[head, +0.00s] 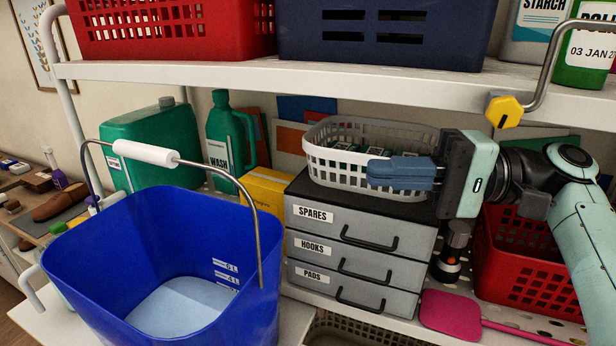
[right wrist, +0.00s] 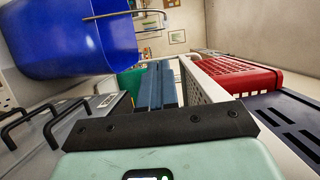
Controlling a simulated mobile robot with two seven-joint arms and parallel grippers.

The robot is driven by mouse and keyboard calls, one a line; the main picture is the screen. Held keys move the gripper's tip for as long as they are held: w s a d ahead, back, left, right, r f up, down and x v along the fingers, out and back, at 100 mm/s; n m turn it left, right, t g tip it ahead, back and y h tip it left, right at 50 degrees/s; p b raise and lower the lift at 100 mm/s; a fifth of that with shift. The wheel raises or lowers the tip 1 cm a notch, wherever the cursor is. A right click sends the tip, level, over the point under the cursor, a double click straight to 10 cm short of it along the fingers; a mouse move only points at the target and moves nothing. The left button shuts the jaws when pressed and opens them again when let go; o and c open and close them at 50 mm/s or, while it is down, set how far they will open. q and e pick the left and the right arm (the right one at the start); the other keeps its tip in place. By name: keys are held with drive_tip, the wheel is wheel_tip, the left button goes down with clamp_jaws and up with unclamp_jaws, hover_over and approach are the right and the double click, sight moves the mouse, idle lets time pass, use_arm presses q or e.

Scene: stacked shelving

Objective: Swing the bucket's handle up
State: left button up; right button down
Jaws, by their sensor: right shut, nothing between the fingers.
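A blue bucket (head: 165,275) stands at the left front with pale blue liquid or a pale floor inside. Its wire handle (head: 258,225) stands up over the opening, with a white grip (head: 146,153) at the top near the far left. In the right wrist view the bucket (right wrist: 65,40) is at the upper left, with part of its handle (right wrist: 95,17) showing. My right gripper (head: 372,174) is shut and empty, its blue fingers in front of the grey basket, to the right of the bucket and apart from the handle. My left gripper is out of view.
A grey basket (head: 343,182) sits on a drawer unit (head: 349,226). A white shelf (head: 350,77) with red and navy crates runs above. Green bottles (head: 230,130) stand behind the bucket. A yellow-ended hook (head: 504,112) hangs near my right wrist.

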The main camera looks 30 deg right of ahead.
approach(242, 189)
drive_tip(key=w+d+x, duration=0.1)
drive_tip(key=x, duration=0.6)
drive_tip(key=shift+p, duration=0.3)
drive_tip(key=shift+s+a+r+n, duration=0.1)
drive_tip(key=shift+s+a+n, duration=0.4)
drive_tip(key=shift+s+a, duration=0.05)
drive_tip(key=shift+w+d, duration=0.15)
drive_tip(key=shift+w, duration=0.05)
